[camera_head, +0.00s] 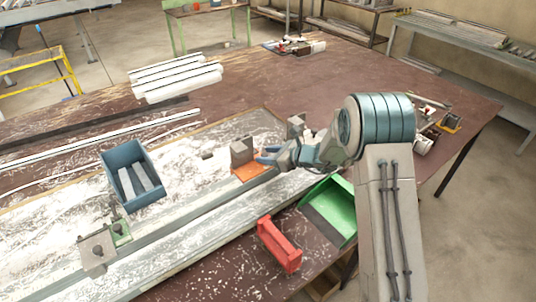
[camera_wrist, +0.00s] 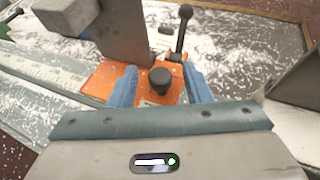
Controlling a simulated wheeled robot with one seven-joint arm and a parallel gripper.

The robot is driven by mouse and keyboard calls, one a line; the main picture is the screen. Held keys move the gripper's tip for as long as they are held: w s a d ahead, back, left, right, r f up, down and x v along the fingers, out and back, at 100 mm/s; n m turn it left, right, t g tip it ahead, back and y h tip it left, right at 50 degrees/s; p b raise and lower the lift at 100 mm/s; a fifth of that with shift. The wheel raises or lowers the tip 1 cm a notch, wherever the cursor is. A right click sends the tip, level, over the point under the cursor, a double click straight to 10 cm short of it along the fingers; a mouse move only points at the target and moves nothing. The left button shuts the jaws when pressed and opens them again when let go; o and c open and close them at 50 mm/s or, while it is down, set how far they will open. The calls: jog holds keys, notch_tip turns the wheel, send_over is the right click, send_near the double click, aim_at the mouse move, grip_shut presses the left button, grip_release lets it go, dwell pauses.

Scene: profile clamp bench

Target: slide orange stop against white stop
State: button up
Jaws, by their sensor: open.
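The orange stop (camera_head: 250,173) sits on the pale rail (camera_head: 195,206) near the middle, with an upright grey block on its orange base. In the wrist view its orange base (camera_wrist: 101,92) carries a black knob (camera_wrist: 160,80) and a black lever (camera_wrist: 181,32). My gripper (camera_head: 266,155) is open, its blue fingers on either side of the knob; contact cannot be told. A grey block (camera_head: 296,124) beyond my gripper appears to be the white stop; its pale base (camera_wrist: 292,128) shows at the right of the wrist view. A gap separates the two stops.
A grey block with a green base (camera_head: 121,233) stands toward the rail's near left end. A blue bin (camera_head: 116,160) lies behind the rail. A red bin (camera_head: 279,244) and a green bin (camera_head: 338,205) are in front. White shavings cover much of the bench.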

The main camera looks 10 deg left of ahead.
grip_shut()
jog(key=w+d, duration=0.3)
jog(key=w+d+b, duration=0.1)
jog(key=w+d, duration=0.2)
jog(key=w, duration=0.1)
jog(key=shift+w+d, duration=0.15)
jog(key=shift+d, duration=0.15)
grip_release()
